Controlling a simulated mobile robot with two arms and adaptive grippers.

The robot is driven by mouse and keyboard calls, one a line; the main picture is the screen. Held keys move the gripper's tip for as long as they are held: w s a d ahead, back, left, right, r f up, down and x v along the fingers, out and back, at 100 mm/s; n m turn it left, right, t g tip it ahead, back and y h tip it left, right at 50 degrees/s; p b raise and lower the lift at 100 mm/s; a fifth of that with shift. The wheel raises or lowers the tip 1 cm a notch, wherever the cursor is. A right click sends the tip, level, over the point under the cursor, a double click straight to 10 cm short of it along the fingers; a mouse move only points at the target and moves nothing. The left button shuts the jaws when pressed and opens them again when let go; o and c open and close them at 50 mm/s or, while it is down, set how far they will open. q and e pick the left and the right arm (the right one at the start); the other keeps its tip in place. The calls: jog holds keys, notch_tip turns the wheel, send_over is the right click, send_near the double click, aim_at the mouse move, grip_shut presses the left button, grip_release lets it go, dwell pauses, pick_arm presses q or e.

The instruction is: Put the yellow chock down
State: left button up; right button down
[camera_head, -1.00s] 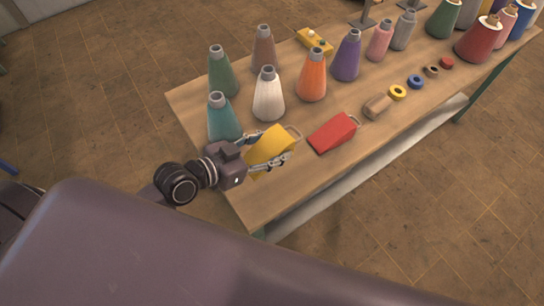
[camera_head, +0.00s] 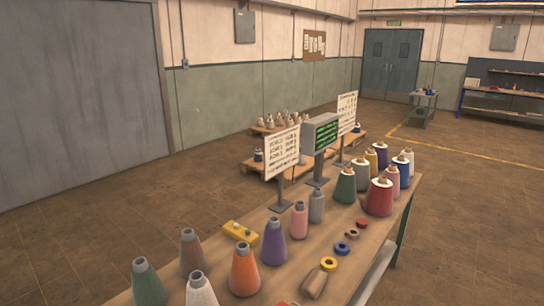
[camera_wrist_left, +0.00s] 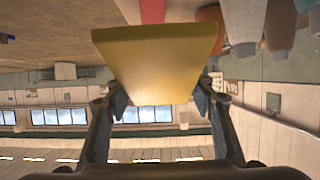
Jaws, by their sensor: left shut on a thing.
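The yellow chock (camera_wrist_left: 155,62) fills the upper middle of the left wrist view. My left gripper (camera_wrist_left: 160,98) is shut on it, with one finger on each side. The head view shows neither the chock nor my left gripper, as the near end of the table lies below the picture. The wrist view appears upside down, and whether the chock touches the table cannot be told. My right gripper is in neither view.
The wooden table (camera_head: 385,232) carries several thread cones, including an orange one (camera_head: 244,270) and a purple one (camera_head: 273,243). A yellow button box (camera_head: 241,233), rings and a wooden piece (camera_head: 314,283) lie among them. A red piece (camera_wrist_left: 152,11) shows beyond the chock.

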pick_arm(q)
jog(key=s+a+r+m+g+h, duration=0.1)
jog(key=s+a+r+m, duration=0.1)
jog(key=a+r+m+g+h, duration=0.1)
jog(key=r, duration=0.1)
jog(key=shift+s+a+g+h+b, duration=0.3)
jog(key=shift+s+a+b, duration=0.05)
jog(key=shift+s+a, duration=0.05)
jog(key=shift+s+a+r, duration=0.1)
jog(key=shift+s+r, duration=0.05)
jog(key=shift+r, duration=0.35)
jog(key=shift+f, duration=0.1)
dwell(0.8)
